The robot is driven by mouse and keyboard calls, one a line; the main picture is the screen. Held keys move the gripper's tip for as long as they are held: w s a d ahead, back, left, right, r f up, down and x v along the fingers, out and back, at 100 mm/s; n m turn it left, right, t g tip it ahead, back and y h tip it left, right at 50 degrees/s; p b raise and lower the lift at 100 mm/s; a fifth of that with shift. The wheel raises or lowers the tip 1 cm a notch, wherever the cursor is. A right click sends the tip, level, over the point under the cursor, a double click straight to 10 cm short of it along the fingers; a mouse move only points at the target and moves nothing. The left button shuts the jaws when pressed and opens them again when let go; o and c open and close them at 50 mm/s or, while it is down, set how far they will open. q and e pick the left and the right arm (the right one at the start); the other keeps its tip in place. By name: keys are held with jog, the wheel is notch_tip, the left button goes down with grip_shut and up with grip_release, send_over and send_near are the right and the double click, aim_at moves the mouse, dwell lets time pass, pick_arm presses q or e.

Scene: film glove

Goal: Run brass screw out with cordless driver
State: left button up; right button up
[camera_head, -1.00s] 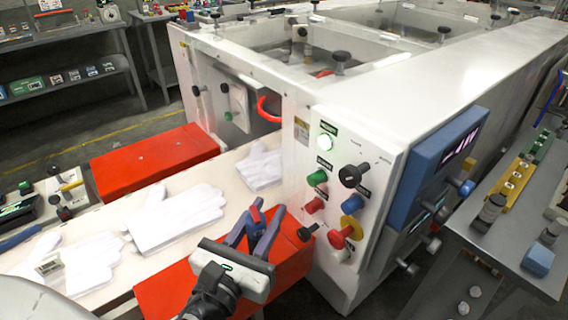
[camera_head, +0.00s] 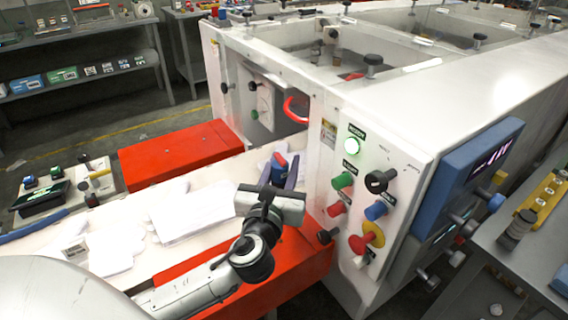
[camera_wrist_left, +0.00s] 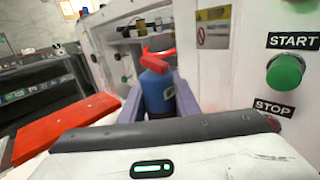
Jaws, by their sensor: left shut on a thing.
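My left gripper (camera_head: 280,178) is shut on a small blue-and-red tool (camera_head: 279,160), which looks like the cordless driver. In the left wrist view the tool's blue body (camera_wrist_left: 158,93) stands roughly upright between the purple fingers, with its red part on top. The gripper is over the white belt, just left of the machine's control panel and in front of its opening. I cannot make out the brass screw in either view. My right gripper is not in view.
The white machine (camera_head: 460,95) carries a control panel with buttons and knobs, including a green START button (camera_wrist_left: 285,72). A red curved handle (camera_head: 296,108) shows at its opening. Red guards (camera_head: 180,152) flank the belt, where white gloves (camera_head: 195,208) lie. A grey bench stands right.

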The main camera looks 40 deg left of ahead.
pick_arm(q)
notch_tip(320, 180, down, 6)
jog(key=b, duration=0.4)
jog(key=shift+f, duration=0.25)
jog(key=shift+f+p, duration=0.2)
jog(key=shift+p, duration=0.95)
dwell(2.4)
jog(key=shift+f, duration=0.15)
dwell(0.4)
jog(key=shift+f, duration=0.15)
grip_shut()
jog(key=shift+p, duration=0.7)
dwell(0.9)
jog(key=shift+f, duration=0.15)
dwell(0.7)
